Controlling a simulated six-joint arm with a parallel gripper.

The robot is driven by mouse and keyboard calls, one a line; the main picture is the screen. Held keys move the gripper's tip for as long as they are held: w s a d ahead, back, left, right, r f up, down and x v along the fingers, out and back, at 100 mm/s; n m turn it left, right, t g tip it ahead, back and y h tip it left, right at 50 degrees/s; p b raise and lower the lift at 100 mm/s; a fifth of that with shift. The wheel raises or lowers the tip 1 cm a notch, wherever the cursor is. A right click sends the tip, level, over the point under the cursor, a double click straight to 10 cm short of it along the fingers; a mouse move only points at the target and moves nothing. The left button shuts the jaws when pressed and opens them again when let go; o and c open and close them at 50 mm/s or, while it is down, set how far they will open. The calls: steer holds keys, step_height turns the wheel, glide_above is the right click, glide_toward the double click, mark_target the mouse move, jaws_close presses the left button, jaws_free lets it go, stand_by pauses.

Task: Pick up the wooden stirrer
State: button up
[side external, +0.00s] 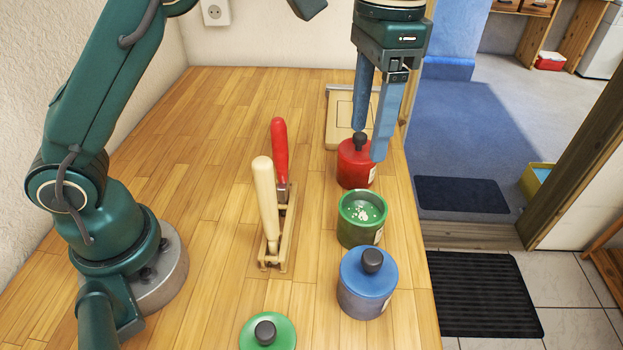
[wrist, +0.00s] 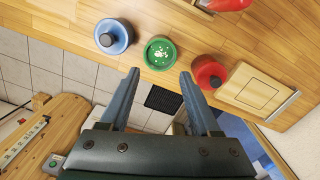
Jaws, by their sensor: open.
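A pale wooden-handled tool (side external: 265,200), which looks like the wooden stirrer, stands upright in a small wooden rack (side external: 275,266) at the middle of the worktop. A red-handled tool (side external: 280,150) with a metal shank stands behind it in the same rack. The lower ends of both are partly hidden by the rack. My gripper (side external: 369,143) is open and empty, pointing down by the red can at the right, well away from the rack. In the wrist view its two blue fingers (wrist: 159,72) are apart; the pale handle cannot be made out there.
Along the right edge stand a lidded red can (side external: 352,174), an open green can (side external: 360,232) with white bits inside, and a lidded blue can (side external: 366,292). A green lid (side external: 267,333) lies in front. A beige board (side external: 340,112) lies behind. The worktop's left middle is clear.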

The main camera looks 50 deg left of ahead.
mark_target(263, 160)
steer(key=s+a+f+n, duration=0.1)
steer(key=s+n, duration=0.1)
steer(key=s, duration=0.2)
steer(key=s+a+f+n, duration=0.1)
steer(key=s+a+n, duration=0.1)
steer(key=s, duration=0.1)
steer(key=s+a+f+n, duration=0.1)
steer(key=s+n, duration=0.2)
steer(key=s, duration=0.1)
steer(key=shift+s+a, duration=0.35)
steer(key=shift+a, duration=0.05)
steer(key=shift+f, duration=2.6)
jaws_close()
